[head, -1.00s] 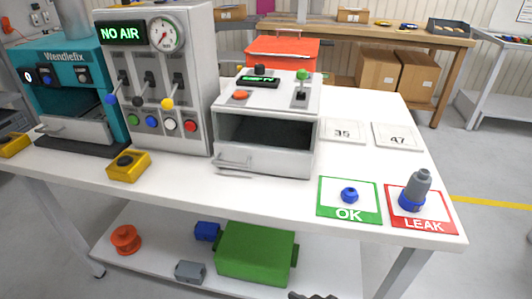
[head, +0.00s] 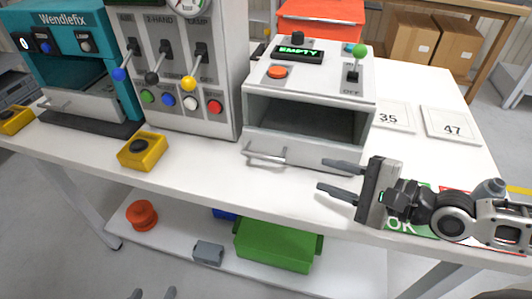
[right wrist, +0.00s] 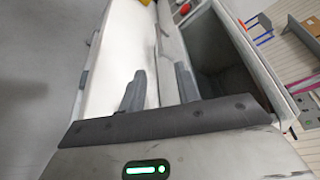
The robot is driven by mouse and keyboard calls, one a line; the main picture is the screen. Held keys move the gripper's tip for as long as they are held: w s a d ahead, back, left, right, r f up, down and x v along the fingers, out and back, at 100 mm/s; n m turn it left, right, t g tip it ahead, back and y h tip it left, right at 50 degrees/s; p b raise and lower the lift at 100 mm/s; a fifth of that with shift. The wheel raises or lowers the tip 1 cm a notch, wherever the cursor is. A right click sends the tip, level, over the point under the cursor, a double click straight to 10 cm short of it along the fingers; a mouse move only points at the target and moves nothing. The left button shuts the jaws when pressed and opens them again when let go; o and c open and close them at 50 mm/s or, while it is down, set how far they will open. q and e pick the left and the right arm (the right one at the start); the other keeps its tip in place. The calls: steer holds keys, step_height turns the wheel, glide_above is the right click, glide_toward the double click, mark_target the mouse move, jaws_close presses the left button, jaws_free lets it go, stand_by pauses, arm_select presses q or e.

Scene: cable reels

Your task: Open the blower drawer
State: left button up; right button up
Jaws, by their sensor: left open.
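The blower (head: 315,95) is a light grey box on the table, with a green "EMPTY" display, an orange button and a green-tipped lever. Its drawer front (head: 310,155) is a low panel under a dark opening, with a bar handle (head: 265,155) at its left; the panel looks about in line with the body. My right gripper (head: 340,182) is open and empty, right of the handle and apart from it, fingers pointing left. In the right wrist view, the open fingers (right wrist: 160,88) are near the panel beside the dark opening. My left gripper (head: 154,294) shows only its open fingertips at the bottom edge.
A grey panel (head: 190,75) with levers and buttons and a teal Wendlefix machine (head: 65,60) stand left of the blower. A yellow button box (head: 142,150) sits near the front edge. Number cards (head: 450,125) lie at right. My right arm partly covers the OK and LEAK cards.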

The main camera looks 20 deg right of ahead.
mark_target(275, 160)
steer(key=x, duration=1.5)
steer(key=shift+s, duration=0.1)
jaws_close()
